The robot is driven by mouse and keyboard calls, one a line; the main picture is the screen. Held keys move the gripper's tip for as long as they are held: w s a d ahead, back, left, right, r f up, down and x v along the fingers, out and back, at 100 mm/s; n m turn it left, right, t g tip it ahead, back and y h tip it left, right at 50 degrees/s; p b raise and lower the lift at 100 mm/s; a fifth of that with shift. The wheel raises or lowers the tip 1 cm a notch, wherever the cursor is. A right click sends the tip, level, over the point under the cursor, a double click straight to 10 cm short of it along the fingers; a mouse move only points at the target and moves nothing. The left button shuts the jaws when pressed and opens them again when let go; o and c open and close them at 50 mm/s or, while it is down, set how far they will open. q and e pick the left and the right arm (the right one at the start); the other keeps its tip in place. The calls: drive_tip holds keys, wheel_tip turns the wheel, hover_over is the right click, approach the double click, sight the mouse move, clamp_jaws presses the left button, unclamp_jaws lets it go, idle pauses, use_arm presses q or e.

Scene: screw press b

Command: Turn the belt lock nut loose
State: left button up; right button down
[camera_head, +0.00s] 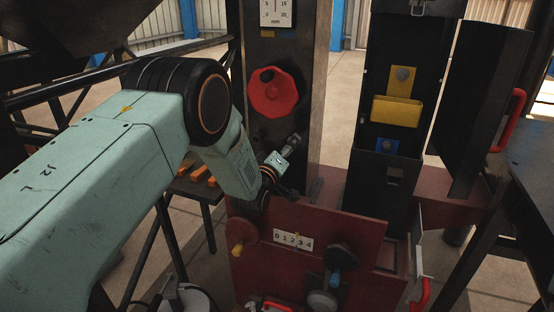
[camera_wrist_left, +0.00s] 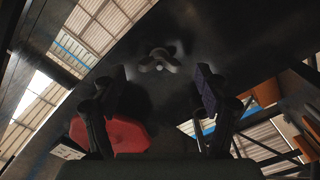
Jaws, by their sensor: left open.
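A grey, winged nut (camera_wrist_left: 158,60) stands out from a dark metal face in the left wrist view, and I take it for the belt lock nut. I cannot pick it out surely in the head view. My left gripper (camera_wrist_left: 162,85) is open and empty. Its two dark fingers stand on either side of the picture's middle, with the nut ahead of the gap and apart from them. My right gripper is not in view.
A red handwheel (camera_head: 273,92) sits on the column above my gripper; it also shows in the wrist view (camera_wrist_left: 112,134). A numbered plate (camera_head: 293,239) and several knobs are on the red base below. A black cabinet (camera_head: 392,130) with a yellow tray stands right.

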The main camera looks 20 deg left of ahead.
use_arm(q)
drive_tip(key=s, duration=1.1)
drive_tip(key=shift+a, duration=0.2)
drive_tip(key=shift+r, duration=0.1)
drive_tip(key=s+f+m+g, duration=0.7)
drive_tip(key=s+f+g, duration=0.2)
drive_tip(key=s+f, duration=0.8)
drive_tip(key=s+f+m+g, duration=0.1)
drive_tip(key=s+f+g, duration=0.3)
drive_tip(key=s, duration=0.9)
drive_tip(key=s+f+m+g, duration=0.1)
drive_tip(key=s+f+g, duration=0.3)
drive_tip(key=s, duration=0.9)
drive_tip(key=shift+s+f+g+y, duration=0.15)
drive_tip(key=shift+s+g+y, duration=0.15)
drive_tip(key=shift+s+g, duration=0.1)
drive_tip(key=shift+a, duration=0.1)
